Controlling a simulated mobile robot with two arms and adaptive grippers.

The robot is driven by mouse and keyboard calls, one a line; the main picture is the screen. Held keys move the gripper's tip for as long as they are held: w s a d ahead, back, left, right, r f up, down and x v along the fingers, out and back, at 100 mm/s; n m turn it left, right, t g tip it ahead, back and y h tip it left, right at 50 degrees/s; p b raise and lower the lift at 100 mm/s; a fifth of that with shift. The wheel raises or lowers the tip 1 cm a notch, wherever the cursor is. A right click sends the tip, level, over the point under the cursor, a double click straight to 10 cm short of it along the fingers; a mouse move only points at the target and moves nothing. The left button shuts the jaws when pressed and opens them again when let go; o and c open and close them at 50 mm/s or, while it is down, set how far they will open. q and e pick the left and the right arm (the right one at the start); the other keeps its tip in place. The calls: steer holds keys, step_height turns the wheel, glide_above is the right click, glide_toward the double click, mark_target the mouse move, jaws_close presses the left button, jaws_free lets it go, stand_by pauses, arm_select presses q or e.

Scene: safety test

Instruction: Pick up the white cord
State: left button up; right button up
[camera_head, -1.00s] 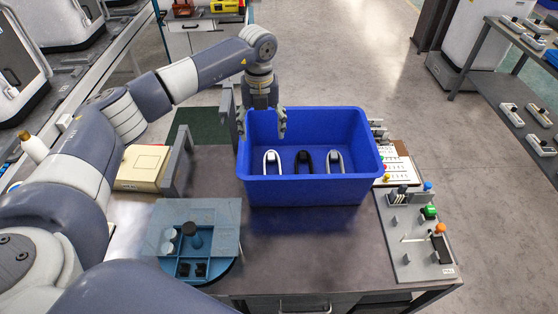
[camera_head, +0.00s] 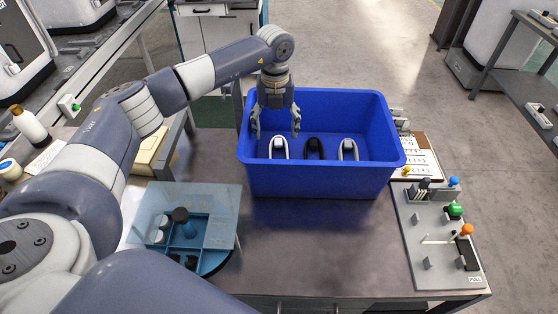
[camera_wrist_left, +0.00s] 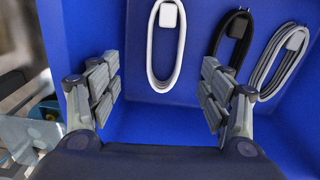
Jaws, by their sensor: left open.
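My left gripper (camera_head: 277,127) is open and empty, pointing down inside the bin's left part. In the wrist view its two fingers (camera_wrist_left: 160,88) are spread wide, and the white cord lies ahead between them, apart from both. My right gripper is not in view.
The black one (camera_wrist_left: 232,42) appears near my right-hand finger in the wrist view. A switch panel (camera_head: 440,235) lies right of the bin, and a clear-lidded blue tray (camera_head: 215,222) sits front left.

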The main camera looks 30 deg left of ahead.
arm_select(q)
glide_above(279, 153)
steer(key=f, duration=0.5)
steer(key=shift+s+a+f, duration=0.1)
steer(key=shift+s+a, duration=0.2)
steer(key=f, duration=0.1)
steer(key=f+p, duration=0.1)
steer(key=f, duration=0.3)
steer(key=shift+w+d+f, duration=0.1)
steer(key=shift+w+d, duration=0.15)
steer(key=shift+d, duration=0.05)
steer(key=shift+c, duration=0.3)
steer(key=c, duration=1.2)
